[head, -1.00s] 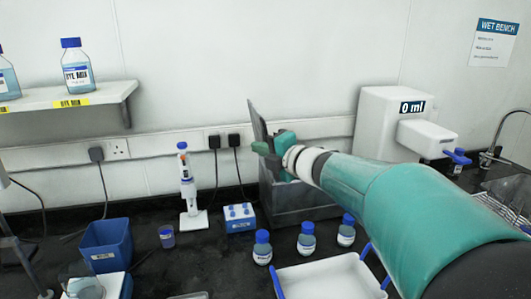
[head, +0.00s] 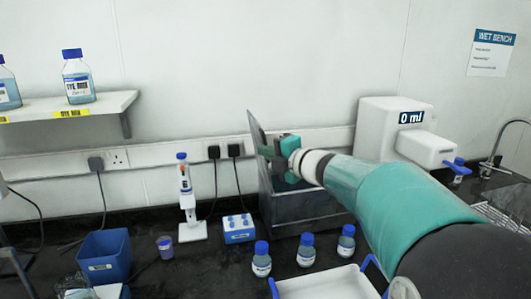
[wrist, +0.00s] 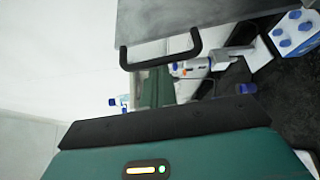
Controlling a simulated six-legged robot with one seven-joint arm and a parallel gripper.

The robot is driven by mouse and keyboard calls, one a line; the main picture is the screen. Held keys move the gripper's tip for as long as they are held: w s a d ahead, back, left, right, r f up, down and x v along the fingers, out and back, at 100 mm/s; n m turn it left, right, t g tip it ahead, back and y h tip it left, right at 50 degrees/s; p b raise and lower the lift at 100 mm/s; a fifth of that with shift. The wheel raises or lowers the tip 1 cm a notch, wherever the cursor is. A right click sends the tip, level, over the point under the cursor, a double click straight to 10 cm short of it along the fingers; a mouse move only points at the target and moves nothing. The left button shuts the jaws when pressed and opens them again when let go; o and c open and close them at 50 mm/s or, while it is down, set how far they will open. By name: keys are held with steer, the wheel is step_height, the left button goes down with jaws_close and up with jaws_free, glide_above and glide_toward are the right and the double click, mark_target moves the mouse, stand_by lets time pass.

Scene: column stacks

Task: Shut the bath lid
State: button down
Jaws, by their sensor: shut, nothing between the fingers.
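The bath (head: 300,212) is a grey metal box on the dark bench, behind the row of bottles. Its lid (head: 257,133) stands open, raised nearly upright at the bath's left side. In the wrist view the grey lid (wrist: 185,14) crosses the top, with a black bar handle (wrist: 160,47) on it. My gripper (head: 272,160) is above the bath, close to the lid's right face, and looks shut and empty. I cannot tell whether it touches the lid. My arm hides part of the bath's right side.
A pipette on a stand (head: 187,200) and a blue-and-white rack (head: 238,228) stand left of the bath. Several blue-capped bottles (head: 306,250) and a white tray (head: 325,284) are in front. A white dispenser (head: 378,130) stands to the right.

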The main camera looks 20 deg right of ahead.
steer(key=d+f+m+t+h, duration=0.1)
steer(key=d+f+m+t, duration=0.3)
steer(key=d+m, duration=0.5)
steer(key=d+f+m+t+h, duration=0.2)
steer(key=d+f+m, duration=0.4)
steer(key=d+m, duration=0.3)
steer(key=shift+d+t+h, duration=0.3)
steer(key=shift+d+t, duration=0.5)
steer(key=shift+t, duration=0.1)
steer(key=shift+f, duration=0.1)
